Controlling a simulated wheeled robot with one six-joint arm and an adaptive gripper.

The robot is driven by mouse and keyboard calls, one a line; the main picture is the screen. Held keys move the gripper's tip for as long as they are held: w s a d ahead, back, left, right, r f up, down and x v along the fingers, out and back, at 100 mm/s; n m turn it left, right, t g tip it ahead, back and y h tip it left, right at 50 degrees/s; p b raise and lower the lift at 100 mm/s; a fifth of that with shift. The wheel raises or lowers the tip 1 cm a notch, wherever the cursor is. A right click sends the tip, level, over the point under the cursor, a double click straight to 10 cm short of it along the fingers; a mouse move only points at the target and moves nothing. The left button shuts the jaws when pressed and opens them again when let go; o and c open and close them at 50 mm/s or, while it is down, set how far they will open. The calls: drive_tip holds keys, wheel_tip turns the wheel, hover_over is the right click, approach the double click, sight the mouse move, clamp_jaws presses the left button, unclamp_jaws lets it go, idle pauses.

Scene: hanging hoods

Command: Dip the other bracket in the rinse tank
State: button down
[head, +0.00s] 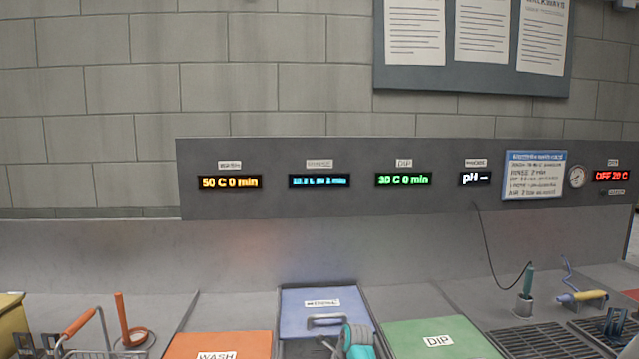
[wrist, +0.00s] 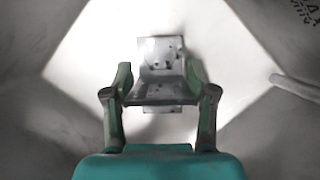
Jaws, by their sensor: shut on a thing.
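My gripper (wrist: 159,92) is shut on a grey metal bracket (wrist: 161,58), a bent plate with several small holes, in the wrist view. Around and beyond the bracket is a pale, grey-walled basin-like space (wrist: 85,50); I cannot tell whether the bracket touches its floor or any liquid. In the head view, the teal body of my gripper (head: 357,343) shows at the bottom edge, in front of the blue lid (head: 300,322), whose label is hard to read. A dark gap shows below this lid. The fingers and bracket are hidden in the head view.
The orange WASH lid (head: 240,342) is at left and the green DIP lid (head: 410,335) at right. A wire basket with an orange handle (head: 78,322) stands further left. Drain grates (head: 540,340) lie at right. A pale rod (wrist: 297,88) juts in at right in the wrist view.

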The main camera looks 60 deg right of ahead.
wheel_tip(320, 180, up, 18)
drive_tip(key=shift+r, duration=0.25)
idle(1.3)
idle(1.1)
